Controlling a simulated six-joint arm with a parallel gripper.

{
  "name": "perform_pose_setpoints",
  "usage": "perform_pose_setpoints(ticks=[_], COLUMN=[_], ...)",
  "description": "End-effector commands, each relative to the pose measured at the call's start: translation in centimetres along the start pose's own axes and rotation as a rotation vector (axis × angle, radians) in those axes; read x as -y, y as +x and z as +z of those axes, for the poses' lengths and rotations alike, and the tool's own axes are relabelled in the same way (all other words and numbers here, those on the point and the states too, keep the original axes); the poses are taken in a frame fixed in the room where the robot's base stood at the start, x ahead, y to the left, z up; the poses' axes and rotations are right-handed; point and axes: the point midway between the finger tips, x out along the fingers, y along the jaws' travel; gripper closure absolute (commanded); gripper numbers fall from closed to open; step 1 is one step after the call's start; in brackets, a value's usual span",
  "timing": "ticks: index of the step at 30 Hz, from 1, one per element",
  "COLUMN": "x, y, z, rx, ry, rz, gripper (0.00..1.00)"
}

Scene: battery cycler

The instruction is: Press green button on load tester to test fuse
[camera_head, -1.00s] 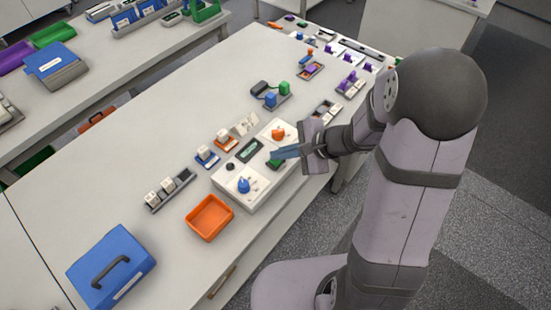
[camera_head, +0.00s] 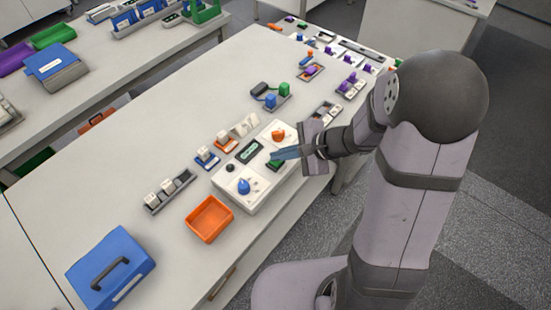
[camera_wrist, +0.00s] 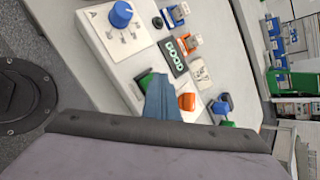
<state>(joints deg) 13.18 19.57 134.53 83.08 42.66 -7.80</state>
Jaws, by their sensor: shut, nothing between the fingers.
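The load tester (camera_head: 225,190) is a white box on the table with a blue knob (camera_head: 244,186), an orange knob (camera_head: 278,134), a dark display (camera_head: 250,150) and a green button (camera_head: 274,163). The tester also shows in the wrist view (camera_wrist: 100,42), with the green button (camera_wrist: 146,78) partly hidden by the fingers. My gripper (camera_head: 274,155) is shut and empty, its blue fingertips at the green button. In the wrist view the fingers (camera_wrist: 160,98) overlap the button's edge. I cannot tell whether they touch it.
An orange tray (camera_head: 190,222) and a blue case (camera_head: 82,262) stand at the lower left. Small holders with white blocks (camera_head: 168,190) lie left of the tester. A blue and green block holder (camera_head: 270,101) stands behind it.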

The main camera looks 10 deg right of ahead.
Motion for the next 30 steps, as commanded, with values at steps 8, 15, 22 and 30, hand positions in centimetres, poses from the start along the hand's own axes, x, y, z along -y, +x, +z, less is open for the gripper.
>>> perform_pose_setpoints(ticks=[8,15,22,30], x=[0.7,0.7,0.8,1.9], y=[-0.9,-0.9,-1.1,-2.5], z=[0.7,0.7,0.8,1.9], rx=[0.000,0.000,0.000,0.000], ry=[0.000,0.000,0.000,-0.001], rz=[-0.001,-0.001,-0.001,-0.001], gripper=[1.00,1.00,1.00,1.00])
